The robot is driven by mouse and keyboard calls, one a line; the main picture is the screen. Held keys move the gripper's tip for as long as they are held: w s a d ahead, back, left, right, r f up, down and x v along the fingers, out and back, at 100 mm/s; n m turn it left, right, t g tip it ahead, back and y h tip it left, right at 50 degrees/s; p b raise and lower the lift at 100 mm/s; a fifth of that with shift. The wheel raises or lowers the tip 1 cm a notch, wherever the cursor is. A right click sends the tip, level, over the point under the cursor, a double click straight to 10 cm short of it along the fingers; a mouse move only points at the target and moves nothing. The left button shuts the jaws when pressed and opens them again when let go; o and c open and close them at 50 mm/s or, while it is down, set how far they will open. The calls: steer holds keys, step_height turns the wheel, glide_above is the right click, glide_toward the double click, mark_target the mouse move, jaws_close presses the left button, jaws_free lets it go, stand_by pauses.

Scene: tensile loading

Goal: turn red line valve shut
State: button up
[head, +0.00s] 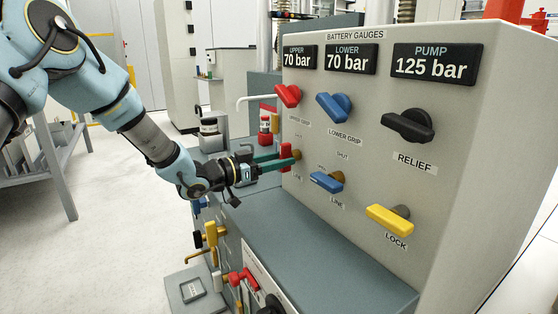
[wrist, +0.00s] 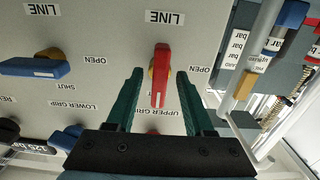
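The red line valve handle (wrist: 161,75) stands upright on the panel, in line with the picture's vertical in the inverted wrist view. My gripper (wrist: 160,73) has its two green fingers on either side of the handle, with visible gaps on both sides. The fingers are open. In the head view, the red handle (head: 286,157) is at the panel's left edge, partly hidden by the fingers of my gripper (head: 284,160). A LINE label (wrist: 165,17) and an OPEN label (wrist: 198,69) are near the handle.
The blue line valve (head: 328,181) is to the right, with a yellow lock handle (head: 390,219) beyond. Above are the red upper grip (head: 288,96), blue lower grip (head: 334,107) and black relief (head: 408,125) handles. A grey ledge (head: 300,250) lies below.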

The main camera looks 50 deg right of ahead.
steer(key=p+v, duration=0.1)
steer(key=v, duration=0.9)
steer(key=shift+w+a, duration=0.15)
steer(key=shift+a, duration=0.25)
steer(key=shift+w, duration=0.1)
